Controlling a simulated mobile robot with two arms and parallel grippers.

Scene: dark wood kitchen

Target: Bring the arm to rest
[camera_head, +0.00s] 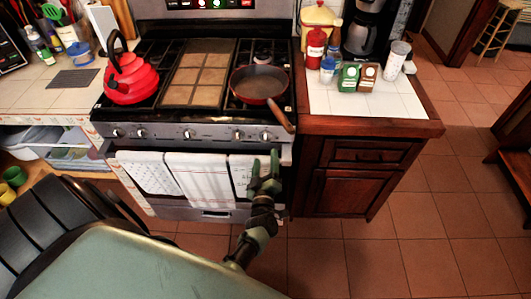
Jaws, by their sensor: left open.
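My left gripper (264,172) is in the camera_head view, in front of the stove's right half. Its two green fingers point up and stand apart, with nothing seen between them. The dark forearm runs down from it over the floor to the bottom of the view. Behind the gripper are the oven front and a white towel (238,172) hanging from the oven handle. I cannot tell whether the fingers touch the towel. My right gripper is not in view.
The stove (150,131) carries a red kettle (131,79) and a pan (259,83) whose handle sticks out over the front edge. A wooden cabinet (358,165) with jars and a coffee maker (366,28) on top stands right of it. Tiled floor (420,235) at right is clear.

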